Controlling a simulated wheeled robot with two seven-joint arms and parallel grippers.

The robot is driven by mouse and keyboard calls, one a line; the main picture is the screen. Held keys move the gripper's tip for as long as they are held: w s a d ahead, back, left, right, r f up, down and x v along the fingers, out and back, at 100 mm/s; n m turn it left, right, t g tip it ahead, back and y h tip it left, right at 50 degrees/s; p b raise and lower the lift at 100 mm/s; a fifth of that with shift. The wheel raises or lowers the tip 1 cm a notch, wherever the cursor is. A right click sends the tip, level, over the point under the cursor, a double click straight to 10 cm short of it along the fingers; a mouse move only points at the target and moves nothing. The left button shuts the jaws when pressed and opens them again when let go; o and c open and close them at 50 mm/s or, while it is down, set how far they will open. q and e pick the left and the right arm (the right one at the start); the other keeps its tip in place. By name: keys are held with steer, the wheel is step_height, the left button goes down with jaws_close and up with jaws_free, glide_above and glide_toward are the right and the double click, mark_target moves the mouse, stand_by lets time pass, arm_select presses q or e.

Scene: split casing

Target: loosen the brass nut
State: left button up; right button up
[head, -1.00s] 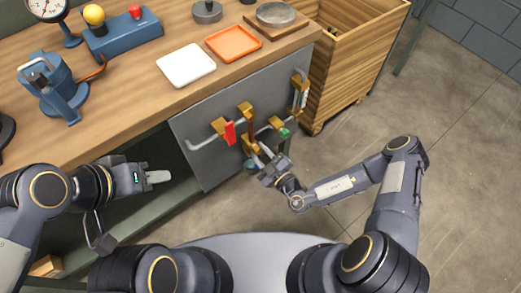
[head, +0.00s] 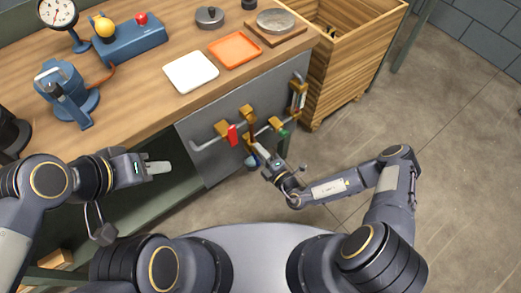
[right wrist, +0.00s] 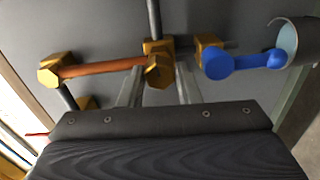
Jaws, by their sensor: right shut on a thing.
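The brass nut (right wrist: 158,72) sits at the end of a copper-coloured pipe (right wrist: 104,67), just below a brass fitting (right wrist: 157,47) in the right wrist view. My right gripper (right wrist: 159,78) has one finger on each side of the nut and is shut on it. In the head view my right gripper (head: 260,148) is up against the pipework on the grey panel (head: 208,163), and the nut is hard to make out there. My left gripper (head: 158,167) is away to the left, before the open shelf space. Whether its fingers are apart is unclear.
A blue lever (right wrist: 240,62) and an open cup (right wrist: 297,42) are close right of the nut. Red (head: 233,135) and green (head: 282,133) handles are on the panel. A white tray (head: 190,72) and an orange tray (head: 235,50) lie on the bench above. A wooden crate (head: 345,70) stands right.

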steer(key=shift+f+n+p, duration=0.1)
steer(key=shift+n+p, duration=3.2)
steer(key=shift+n, duration=4)
steer(key=o, duration=1)
steer(key=shift+c, duration=0.2)
steer(key=v, duration=0.8)
